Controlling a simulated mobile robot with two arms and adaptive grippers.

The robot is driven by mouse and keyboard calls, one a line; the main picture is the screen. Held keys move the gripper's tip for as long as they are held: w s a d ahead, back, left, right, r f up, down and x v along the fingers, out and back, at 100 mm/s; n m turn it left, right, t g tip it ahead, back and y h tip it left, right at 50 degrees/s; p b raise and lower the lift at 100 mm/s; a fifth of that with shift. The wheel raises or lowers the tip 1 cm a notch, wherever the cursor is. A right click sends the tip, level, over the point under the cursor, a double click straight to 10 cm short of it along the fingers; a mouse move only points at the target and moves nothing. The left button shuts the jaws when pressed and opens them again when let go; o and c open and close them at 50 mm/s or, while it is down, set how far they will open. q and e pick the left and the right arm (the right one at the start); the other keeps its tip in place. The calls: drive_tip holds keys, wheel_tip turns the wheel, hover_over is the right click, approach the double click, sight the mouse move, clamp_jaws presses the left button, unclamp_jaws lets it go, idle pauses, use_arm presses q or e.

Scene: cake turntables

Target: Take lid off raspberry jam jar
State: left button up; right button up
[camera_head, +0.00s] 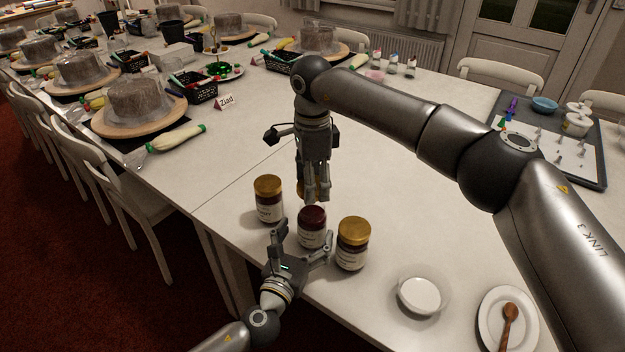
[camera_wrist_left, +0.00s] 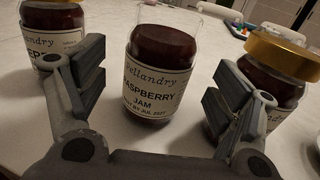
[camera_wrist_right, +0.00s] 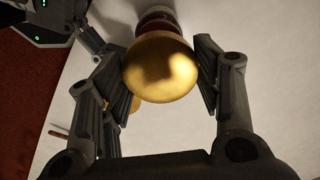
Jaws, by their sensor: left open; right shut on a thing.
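The raspberry jam jar (camera_head: 312,228) stands upright and lidless between two gold-lidded jars; its label and open glass rim show in the left wrist view (camera_wrist_left: 160,85). My left gripper (camera_head: 305,246) is open, its fingers around the jar's front, apart from it in the left wrist view. My right gripper (camera_head: 315,194) points down above the raspberry jar. It is shut on a gold lid (camera_wrist_right: 160,67), which hides part of a dark jar (camera_wrist_right: 155,22) below. In the head view the fingers mostly hide the lid.
Gold-lidded jars stand close on the left (camera_head: 268,200) and right (camera_head: 353,245) of the raspberry jar. A white bowl (camera_head: 420,294) and a plate (camera_head: 491,330) with a wooden spoon (camera_head: 508,318) are at front right. The table behind the jars is largely clear.

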use_arm(q)
drive_tip(key=v, duration=0.9)
drive_tip(key=s+a+f+n+g+y, duration=0.2)
drive_tip(key=s+a+n+g+y, duration=0.15)
drive_tip(key=a+n, duration=0.6)
drive_tip(key=s+a+f+n+g+y, duration=0.2)
drive_tip(key=a+n+y, duration=0.25)
drive_tip(key=n, duration=0.95)
drive_tip(key=s+a+f+n+g+h, duration=0.1)
drive_tip(key=s+f+n+g, duration=0.25)
drive_tip(key=s+n, duration=0.4)
drive_tip(key=s+a+f+n+g+h, duration=0.15)
drive_tip(key=s+n+g, duration=0.25)
drive_tip(key=s+n, duration=0.4)
drive_tip(key=s+f+m+g+p, duration=0.1)
drive_tip(key=s+f+g+p, duration=0.15)
drive_tip(key=f, duration=2.35)
drive_tip(key=s+a+f, duration=0.2)
drive_tip(key=s+f, duration=1.1)
drive_tip(key=s, duration=0.4)
drive_tip(key=shift+f+y, duration=0.3)
drive_tip(key=shift+y, duration=0.15)
use_arm(e)
drive_tip(key=s+d+f+n, duration=0.1)
drive_tip(key=s+d+n, duration=0.6)
drive_tip(key=s, duration=0.5)
drive_tip(key=s+d+f+n, duration=0.1)
drive_tip(key=s+d+n, duration=0.7)
drive_tip(key=s+d, duration=0.4)
